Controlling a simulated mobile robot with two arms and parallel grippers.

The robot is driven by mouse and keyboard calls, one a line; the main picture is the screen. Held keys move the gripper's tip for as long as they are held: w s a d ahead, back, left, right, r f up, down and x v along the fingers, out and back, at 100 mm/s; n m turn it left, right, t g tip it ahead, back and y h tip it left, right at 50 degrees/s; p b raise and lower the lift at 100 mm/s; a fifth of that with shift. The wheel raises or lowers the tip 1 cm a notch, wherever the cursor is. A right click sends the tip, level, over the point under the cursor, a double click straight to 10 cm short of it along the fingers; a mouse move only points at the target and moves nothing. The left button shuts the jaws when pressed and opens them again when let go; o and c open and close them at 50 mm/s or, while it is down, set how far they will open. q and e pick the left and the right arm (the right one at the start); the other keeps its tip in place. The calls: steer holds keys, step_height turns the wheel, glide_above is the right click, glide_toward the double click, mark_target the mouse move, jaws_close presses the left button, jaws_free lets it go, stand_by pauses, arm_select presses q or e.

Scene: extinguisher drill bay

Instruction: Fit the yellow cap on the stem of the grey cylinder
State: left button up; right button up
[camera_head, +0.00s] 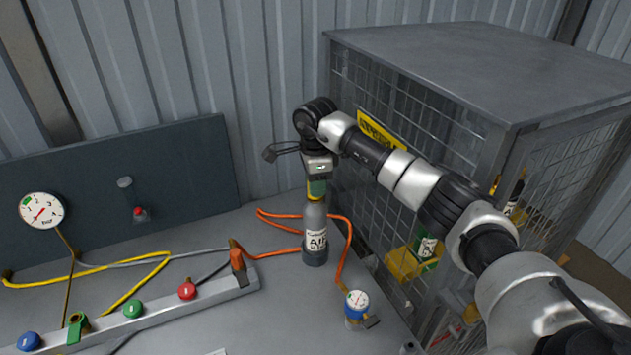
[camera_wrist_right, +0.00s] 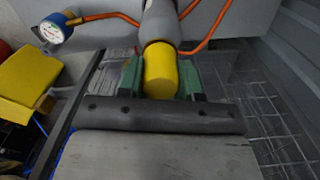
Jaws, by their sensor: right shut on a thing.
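The grey cylinder (camera_head: 315,225) stands upright on the bench, with a white "AIR" label and a dark base. My right gripper (camera_head: 317,187) is above it, pointing down and shut on the yellow cap (camera_head: 315,197). In the right wrist view the yellow cap (camera_wrist_right: 160,75) lies between the green finger pads, in line with the grey cylinder's shoulder (camera_wrist_right: 160,22). The cap's lower edge meets or overlaps the cylinder's top. The stem is hidden, so I cannot tell how far the cap sits over it. My left gripper is not in view.
An orange hose (camera_head: 283,222) loops around behind the cylinder to a blue-rimmed gauge (camera_head: 357,301). A wire cage (camera_head: 445,110) stands close on the right, partly behind my right arm. A manifold with coloured knobs (camera_head: 134,308) lies at front left. A back panel (camera_head: 90,175) stands behind.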

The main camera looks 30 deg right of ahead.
steer(key=shift+f, duration=0.1)
steer(key=o, duration=1)
step_height(320, 180, up, 9)
steer(key=shift+r+b, duration=0.15)
steer(key=shift+b, duration=1)
steer(key=shift+r, duration=0.75)
